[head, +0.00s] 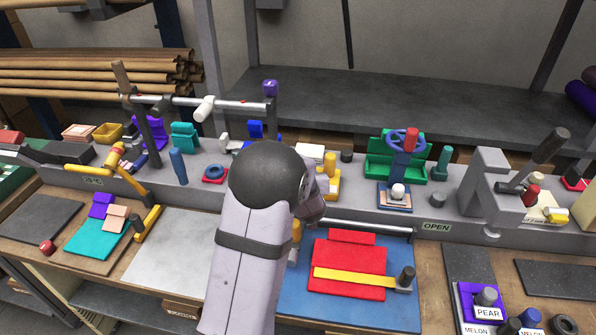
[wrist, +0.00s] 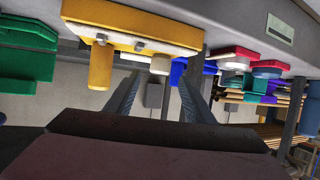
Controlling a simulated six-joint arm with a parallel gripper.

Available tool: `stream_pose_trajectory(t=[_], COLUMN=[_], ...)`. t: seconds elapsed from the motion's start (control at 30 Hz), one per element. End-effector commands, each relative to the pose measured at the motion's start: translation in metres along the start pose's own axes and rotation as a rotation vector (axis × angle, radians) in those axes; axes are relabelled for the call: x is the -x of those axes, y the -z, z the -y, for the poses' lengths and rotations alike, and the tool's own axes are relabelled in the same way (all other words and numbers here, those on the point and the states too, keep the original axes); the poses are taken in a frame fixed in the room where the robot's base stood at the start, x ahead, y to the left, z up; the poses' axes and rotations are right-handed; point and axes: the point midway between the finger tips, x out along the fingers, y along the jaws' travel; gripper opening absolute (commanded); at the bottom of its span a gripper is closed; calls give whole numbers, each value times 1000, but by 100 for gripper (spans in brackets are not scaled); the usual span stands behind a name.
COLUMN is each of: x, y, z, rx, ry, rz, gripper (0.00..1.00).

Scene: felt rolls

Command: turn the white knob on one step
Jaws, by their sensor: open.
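A white round knob (head: 398,190) stands on a small blue-edged plate (head: 395,204) in front of the blue handwheel. Another small white piece (head: 323,184) shows beside a yellow fixture (head: 333,176), close to my wrist. In the wrist view, a yellow plate (wrist: 135,25) carries a yellow peg (wrist: 101,66), and a whitish round piece (wrist: 160,65) shows beyond it. I cannot tell which white piece that is. My gripper (wrist: 158,98) has its two fingers apart with nothing between them. In the head view my arm hides most of the gripper.
A blue handwheel (head: 404,138) with a red grip stands behind the knob. A grey lever block (head: 490,195) is to the right. A blue mat (head: 350,308) with red felt and a yellow strip lies in front. A rail (head: 235,103) crosses at the back left.

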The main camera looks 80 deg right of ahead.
Motion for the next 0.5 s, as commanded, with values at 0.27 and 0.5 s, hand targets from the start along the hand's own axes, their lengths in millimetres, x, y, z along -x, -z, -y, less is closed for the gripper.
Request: stream_pose_trajectory(t=[0.27,0.5], x=[19,20], y=[6,4], z=[-1,0], rx=[-2,-1], ry=[-1,0], rz=[3,2], gripper=[49,49])
